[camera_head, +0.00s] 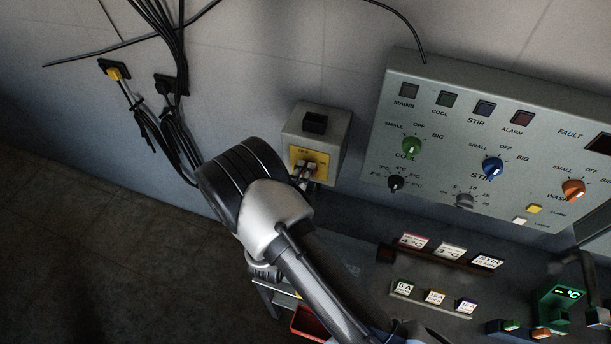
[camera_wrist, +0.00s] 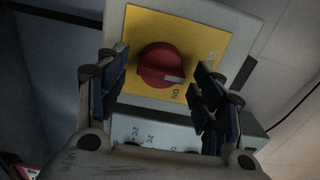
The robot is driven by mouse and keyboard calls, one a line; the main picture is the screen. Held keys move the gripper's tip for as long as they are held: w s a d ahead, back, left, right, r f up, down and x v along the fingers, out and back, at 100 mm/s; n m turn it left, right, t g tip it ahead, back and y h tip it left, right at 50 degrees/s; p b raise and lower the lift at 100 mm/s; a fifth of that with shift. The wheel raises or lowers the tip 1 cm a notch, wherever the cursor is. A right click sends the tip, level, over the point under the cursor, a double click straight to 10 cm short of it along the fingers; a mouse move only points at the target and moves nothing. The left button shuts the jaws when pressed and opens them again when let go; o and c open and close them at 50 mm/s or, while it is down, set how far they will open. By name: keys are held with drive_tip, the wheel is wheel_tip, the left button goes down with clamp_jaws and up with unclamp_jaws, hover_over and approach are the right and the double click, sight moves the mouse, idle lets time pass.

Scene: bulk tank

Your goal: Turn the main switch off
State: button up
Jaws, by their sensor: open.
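The main switch is a red rotary knob (camera_wrist: 160,66) on a yellow plate (camera_wrist: 203,38), seen in the wrist view. The plate is on a grey box (camera_head: 336,125) fixed to the wall in the head view. The knob's handle bar lies roughly level in the wrist view, with a pale mark at its right end, above lettering that looks like "ON". My gripper (camera_wrist: 160,88) is open, one finger on each side of the knob, with visible gaps to it. In the head view my gripper (camera_head: 305,172) is in front of the yellow plate and hides the knob.
A grey control panel (camera_head: 450,125) with green, blue and orange knobs stands right of the box. Black cables (camera_head: 181,60) hang on the wall to the left. Below the panel, a dark bench holds labelled blocks (camera_head: 435,297). A red bin (camera_head: 309,324) is below my arm.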

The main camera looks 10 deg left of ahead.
drive_tip(key=s+a, duration=0.1)
drive_tip(key=s, duration=1)
drive_tip(key=shift+a, duration=0.25)
